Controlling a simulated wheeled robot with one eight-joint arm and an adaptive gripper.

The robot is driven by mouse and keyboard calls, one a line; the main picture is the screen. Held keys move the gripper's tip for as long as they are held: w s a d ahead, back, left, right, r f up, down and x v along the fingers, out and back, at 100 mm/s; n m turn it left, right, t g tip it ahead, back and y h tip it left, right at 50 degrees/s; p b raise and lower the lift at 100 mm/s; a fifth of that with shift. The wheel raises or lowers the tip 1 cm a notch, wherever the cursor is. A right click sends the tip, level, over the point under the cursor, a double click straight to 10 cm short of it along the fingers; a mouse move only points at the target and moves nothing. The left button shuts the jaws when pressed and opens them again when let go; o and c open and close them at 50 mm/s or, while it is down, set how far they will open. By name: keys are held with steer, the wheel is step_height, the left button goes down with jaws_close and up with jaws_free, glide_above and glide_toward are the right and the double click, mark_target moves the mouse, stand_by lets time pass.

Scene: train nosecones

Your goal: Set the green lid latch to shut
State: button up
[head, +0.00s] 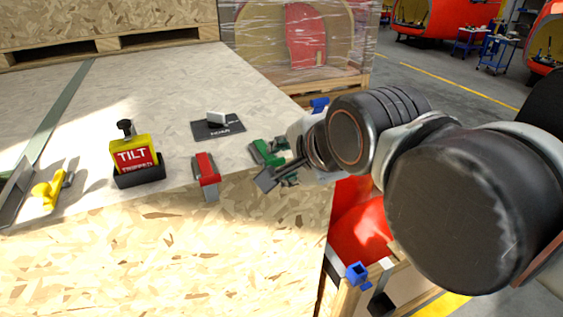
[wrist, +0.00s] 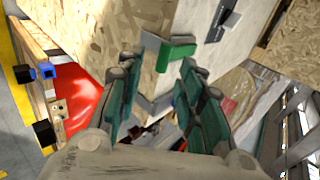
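The green lid latch (head: 264,152) sits at the front edge of the pale crate top (head: 100,110), near its right corner. It also shows in the wrist view as a green bar (wrist: 178,50) with a grey plate (wrist: 151,42) beside it. The green bar lies just beyond the fingertips, nearer the right finger. I see no clear contact.
A red latch (head: 206,169) is left of the green one. A white lever on a black plate (head: 208,131), a yellow TILT box (head: 131,152) and a yellow handle (head: 48,190) are on the top. A blue clamp (head: 358,272) and red shell (head: 360,230) are below right.

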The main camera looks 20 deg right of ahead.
steer(key=shift+v, duration=0.8)
step_height(320, 180, down, 46)
steer(key=s+n+g+b, duration=0.25)
steer(key=n+b, duration=1.55)
steer(key=b, duration=1.3)
step_height(320, 180, up, 15)
steer(key=p, duration=1.4)
steer(key=shift+w+f, duration=0.15)
steer(key=shift+w, duration=0.25)
